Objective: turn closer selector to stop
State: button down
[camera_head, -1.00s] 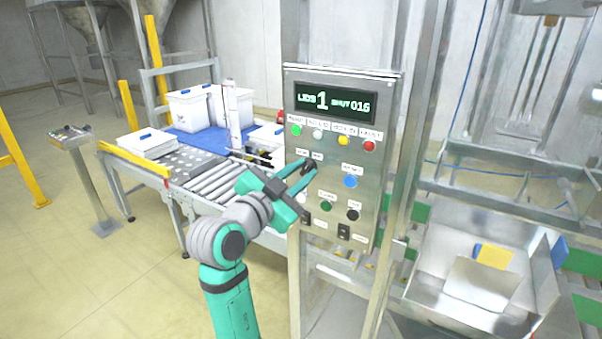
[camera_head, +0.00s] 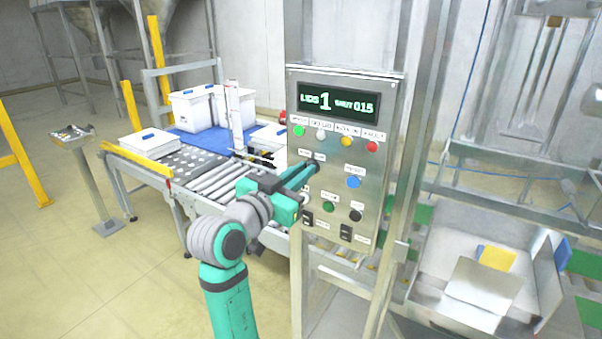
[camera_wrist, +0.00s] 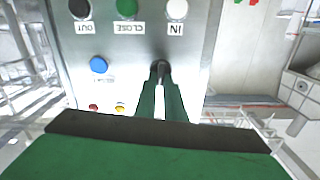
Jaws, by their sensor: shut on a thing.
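The steel control panel (camera_head: 334,225) stands upright in the middle of the head view. The closer selector, a small dark knob (camera_wrist: 160,66), is on its face and mostly covered by the fingers. My gripper (camera_head: 314,168) reaches the panel from the left, its green fingers shut on the knob. The wrist view shows the fingertips (camera_wrist: 160,74) together around it. The knob's pointer direction and its label are too hidden or small to read.
A blue button (camera_head: 353,182), a green button (camera_head: 328,207) and a black button (camera_head: 355,215) sit close by. A lit display (camera_head: 337,103) reads LIDS 1 SHUT 015.

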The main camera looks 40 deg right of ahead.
jog(key=shift+w+f+n, duration=0.15)
jog(key=shift+n, duration=1.65)
jog(key=shift+w+f+n, duration=0.1)
jog(key=shift+w+n, duration=0.05)
jog(key=shift+n, duration=1.65)
jog(key=shift+a, duration=0.1)
jog(key=c, duration=1.8)
grip_release()
jog(key=shift+c, duration=0.2)
jog(key=shift+s+r, duration=0.1)
jog(key=v, duration=1)
jog(key=shift+s+a, duration=0.2)
jog(key=shift+a, duration=0.05)
jog(key=shift+w, duration=0.1)
